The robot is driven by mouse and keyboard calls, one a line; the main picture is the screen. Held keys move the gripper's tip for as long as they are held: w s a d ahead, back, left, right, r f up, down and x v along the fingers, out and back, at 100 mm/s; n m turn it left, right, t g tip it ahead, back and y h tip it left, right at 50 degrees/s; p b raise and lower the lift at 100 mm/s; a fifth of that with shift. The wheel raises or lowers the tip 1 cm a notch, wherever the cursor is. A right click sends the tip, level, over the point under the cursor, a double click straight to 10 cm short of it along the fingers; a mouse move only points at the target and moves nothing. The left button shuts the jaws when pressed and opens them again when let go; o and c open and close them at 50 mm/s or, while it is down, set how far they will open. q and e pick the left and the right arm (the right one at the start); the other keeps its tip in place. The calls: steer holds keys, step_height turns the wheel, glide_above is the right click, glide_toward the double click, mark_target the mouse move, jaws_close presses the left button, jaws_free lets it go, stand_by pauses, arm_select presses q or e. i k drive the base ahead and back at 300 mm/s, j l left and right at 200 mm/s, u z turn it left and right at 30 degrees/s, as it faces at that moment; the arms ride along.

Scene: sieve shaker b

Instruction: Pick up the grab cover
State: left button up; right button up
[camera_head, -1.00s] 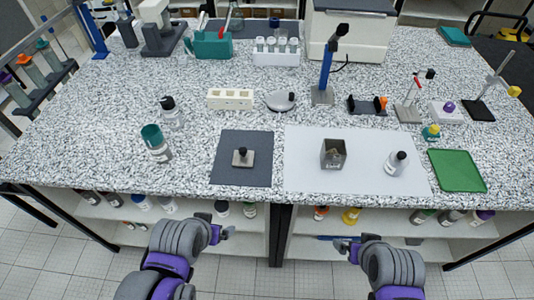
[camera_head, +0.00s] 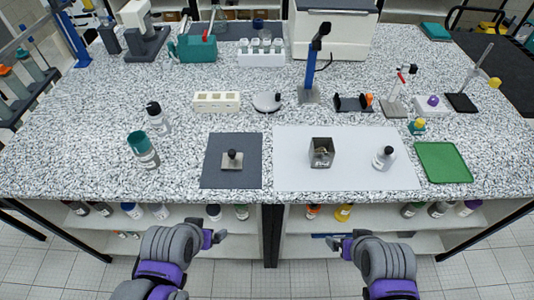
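The grab cover, a small square grey metal plate with a black knob (camera_head: 232,159), lies flat on a dark grey mat (camera_head: 215,179) near the front edge of the table. An open square metal box (camera_head: 321,153) stands to its right on a white sheet, with something brownish inside. My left gripper (camera_head: 214,238) is in front of the table and below its edge, apart from the cover. My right gripper (camera_head: 339,243) is at a similar height further right, also apart from everything. Both look empty; their finger gaps are too small to judge.
A bottle with a teal cap (camera_head: 143,150) and a black-capped bottle (camera_head: 156,117) stand left of the mat. A white block rack (camera_head: 216,102) and round lid (camera_head: 267,102) lie behind. A green tray (camera_head: 443,163) is at right.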

mark_target(231, 160)
steer(key=j+z, duration=0.3)
steer(key=z, duration=0.15)
steer(key=j+z, duration=0.45)
steer(key=i+l, duration=0.05)
steer(key=l, duration=0.05)
